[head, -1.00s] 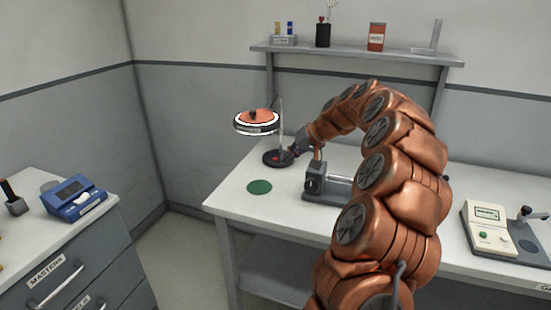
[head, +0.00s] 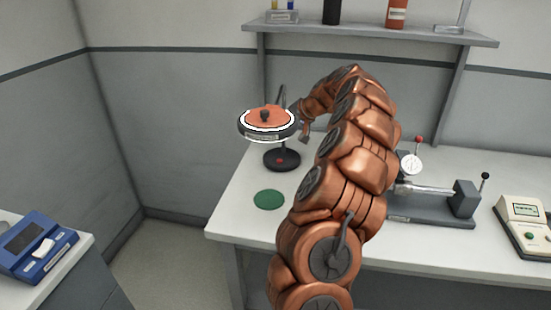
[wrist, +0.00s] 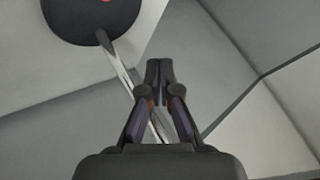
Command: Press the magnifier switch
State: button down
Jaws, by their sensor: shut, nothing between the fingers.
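The magnifier (head: 281,95) stands at the back left of the white bench, with an orange-topped round head (head: 255,118) ringed in white on a thin post. Its round dark base (head: 273,165) carries a small red switch (head: 280,160). In the wrist view the base (wrist: 85,22) is at the upper left, with the red switch (wrist: 107,1) cut by the top edge. My gripper (wrist: 159,66) is shut and empty, apart from the switch, with the post passing close beside or behind its fingers. In the head view its fingertips are not clear.
A green disc (head: 269,200) lies on the bench front left. A grey device with a dial (head: 411,163) and a cream meter (head: 522,222) stand to the right. A shelf (head: 370,36) hangs above. A blue device (head: 38,247) sits on the left cabinet.

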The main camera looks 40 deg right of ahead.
aim_at(281, 160)
jog(key=shift+f, duration=0.1)
jog(key=shift+f+b, duration=1.4)
jog(key=shift+f, duration=3)
jog(key=shift+b, duration=0.35)
jog(key=shift+f+b, duration=0.4)
jog(key=shift+f+b, duration=0.45)
jog(key=shift+f, duration=0.05)
jog(key=shift+r, duration=0.95)
